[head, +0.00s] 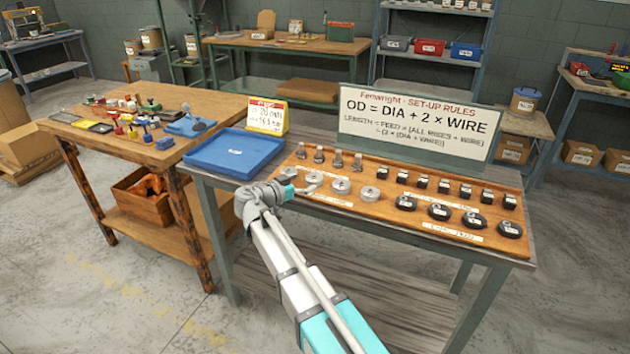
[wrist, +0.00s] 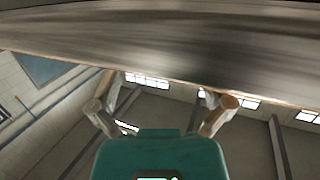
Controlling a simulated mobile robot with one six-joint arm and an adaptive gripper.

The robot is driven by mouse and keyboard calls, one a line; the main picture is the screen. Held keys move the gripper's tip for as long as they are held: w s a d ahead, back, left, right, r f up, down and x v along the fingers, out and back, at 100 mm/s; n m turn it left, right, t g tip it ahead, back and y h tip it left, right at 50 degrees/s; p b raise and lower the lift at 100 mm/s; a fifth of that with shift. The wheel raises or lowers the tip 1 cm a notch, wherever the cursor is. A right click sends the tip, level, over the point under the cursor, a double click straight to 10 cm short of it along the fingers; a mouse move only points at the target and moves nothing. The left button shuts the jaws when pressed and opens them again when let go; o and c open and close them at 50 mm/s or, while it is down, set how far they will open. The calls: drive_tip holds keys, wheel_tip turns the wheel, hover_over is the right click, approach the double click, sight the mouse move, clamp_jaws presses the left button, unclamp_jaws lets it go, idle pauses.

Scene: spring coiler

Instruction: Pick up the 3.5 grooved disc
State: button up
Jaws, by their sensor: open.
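Silver round discs lie in the front row of the wooden parts board (head: 305,160), among them a middle one (head: 340,187) and a right one (head: 369,194). Dark discs (head: 438,211) continue the row to the right. The small labels are too small to read, so I cannot tell which is the 3.5 grooved disc. No disc shows in that view.
An empty blue tray (head: 235,153) sits left of the board. A rules sign (head: 418,130) and a yellow-framed card (head: 266,116) stand behind. Metal pegs (head: 337,159) and black blocks (head: 443,186) fill the back row. A wooden table (head: 100,150) with small parts is at left.

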sight(311, 178)
drive_tip(key=shift+b+x, duration=0.35)
drive_tip(key=shift+x, duration=1.9)
drive_tip(key=shift+f, duration=0.1)
drive_tip(key=c, duration=1.2)
drive_tip(key=shift+r, duration=0.2)
drive_tip(key=shift+r+p, duration=0.2)
drive_tip(key=shift+p, duration=0.2)
drive_tip(key=f+v, duration=0.3)
drive_tip(key=v, duration=1.5)
drive_tip(key=shift+s+a, duration=0.1)
